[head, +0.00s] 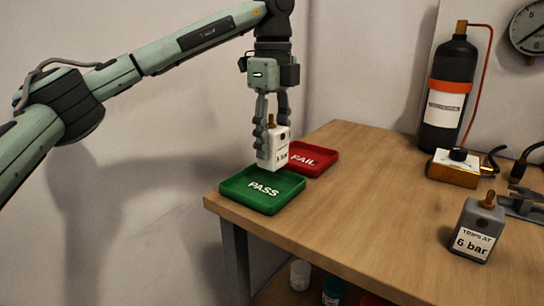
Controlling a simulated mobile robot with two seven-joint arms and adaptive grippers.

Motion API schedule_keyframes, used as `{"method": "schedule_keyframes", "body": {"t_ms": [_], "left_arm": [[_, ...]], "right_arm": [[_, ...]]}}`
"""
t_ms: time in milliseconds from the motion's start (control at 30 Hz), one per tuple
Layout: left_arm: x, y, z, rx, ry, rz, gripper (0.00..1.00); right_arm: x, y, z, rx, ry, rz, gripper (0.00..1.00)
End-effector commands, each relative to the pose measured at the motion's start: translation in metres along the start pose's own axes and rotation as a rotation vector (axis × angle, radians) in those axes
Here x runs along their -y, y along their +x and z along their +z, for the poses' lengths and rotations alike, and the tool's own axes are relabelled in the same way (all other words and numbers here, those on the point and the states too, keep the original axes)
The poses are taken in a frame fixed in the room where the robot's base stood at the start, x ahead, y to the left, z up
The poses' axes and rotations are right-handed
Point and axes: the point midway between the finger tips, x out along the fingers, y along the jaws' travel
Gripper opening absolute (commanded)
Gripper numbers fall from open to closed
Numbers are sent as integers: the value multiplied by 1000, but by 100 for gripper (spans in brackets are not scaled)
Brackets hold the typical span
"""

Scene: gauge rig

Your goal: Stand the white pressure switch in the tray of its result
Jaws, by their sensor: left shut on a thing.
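The white pressure switch (279,153) has a brass top and a label that ends in "bar"; its number is hard to read. My left gripper (272,140) is shut on it and holds it upright over the back edge of the green PASS tray (257,207). Its lower end is close to that tray's rim; I cannot tell if it touches. The red FAIL tray (322,165) lies right behind, partly hidden by the switch. Both trays look empty where they show. My right gripper is not in view.
A grey switch (477,230) labelled "TRIPS AT 6 bar" stands at the right. A black cylinder (447,92) with an orange band, a brass valve block (453,172) and a round gauge (528,28) are at the back right. The wooden table's (370,205) middle is clear.

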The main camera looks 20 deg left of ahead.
Motion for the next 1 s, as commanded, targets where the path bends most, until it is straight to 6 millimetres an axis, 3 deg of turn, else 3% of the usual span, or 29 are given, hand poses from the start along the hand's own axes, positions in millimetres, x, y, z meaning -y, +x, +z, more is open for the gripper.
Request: {"method": "schedule_keyframes", "body": {"t_ms": [267,667,700,833,1000], "left_arm": [[-1,36,0,0,-1,1,9],[-1,41,0,0,-1,0,9],[-1,40,0,0,-1,0,49],[-1,40,0,0,-1,1,65],[-1,40,0,0,-1,1,65]], "right_arm": [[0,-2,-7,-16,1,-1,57],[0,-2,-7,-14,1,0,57],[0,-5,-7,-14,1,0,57],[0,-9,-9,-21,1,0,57],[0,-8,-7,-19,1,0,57]]}}
